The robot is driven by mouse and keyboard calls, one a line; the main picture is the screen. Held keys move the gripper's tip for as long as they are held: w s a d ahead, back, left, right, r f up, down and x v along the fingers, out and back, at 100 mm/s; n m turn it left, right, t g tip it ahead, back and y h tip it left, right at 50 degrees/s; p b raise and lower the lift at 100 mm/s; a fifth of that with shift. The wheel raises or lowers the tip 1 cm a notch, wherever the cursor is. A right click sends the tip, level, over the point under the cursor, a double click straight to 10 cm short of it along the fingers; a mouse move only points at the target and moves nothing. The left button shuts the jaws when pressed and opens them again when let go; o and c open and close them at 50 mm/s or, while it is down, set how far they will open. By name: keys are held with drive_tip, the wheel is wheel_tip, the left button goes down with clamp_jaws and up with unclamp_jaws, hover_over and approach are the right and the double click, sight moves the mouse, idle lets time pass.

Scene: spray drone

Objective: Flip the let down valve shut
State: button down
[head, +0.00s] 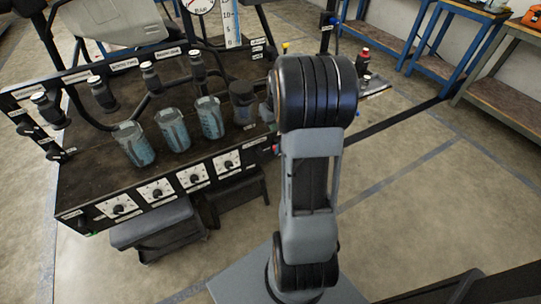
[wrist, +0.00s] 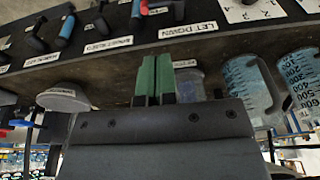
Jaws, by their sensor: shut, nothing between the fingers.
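The let down label (wrist: 188,30) shows near the top of the wrist view, on the dark edge of the bench. A dark valve body with a red part (wrist: 146,8) sits just above the label, cut by the frame's top; its handle position is hard to tell. My gripper (wrist: 155,78) has its green fingertips together and empty, below the label and apart from it in the picture. In the head view my arm hides the gripper and that part of the bench.
The black bench (head: 95,180) holds several clear measuring jugs (head: 172,130), black nozzles and a row of knobs. Other labelled valves, one with a blue part (wrist: 67,26), line the edge left of the let down label. Open floor (head: 420,190) lies to the right.

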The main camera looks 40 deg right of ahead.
sight(269, 150)
drive_tip(key=shift+d+f, duration=0.35)
drive_tip(key=shift+f, duration=0.1)
drive_tip(key=w+f+b, duration=0.1)
drive_tip(key=f, duration=0.3)
drive_tip(key=f+b, duration=0.1)
drive_tip(key=f, duration=0.4)
drive_tip(key=w+f+b, duration=0.1)
drive_tip(key=f, duration=0.3)
drive_tip(key=shift+w+f, duration=0.35)
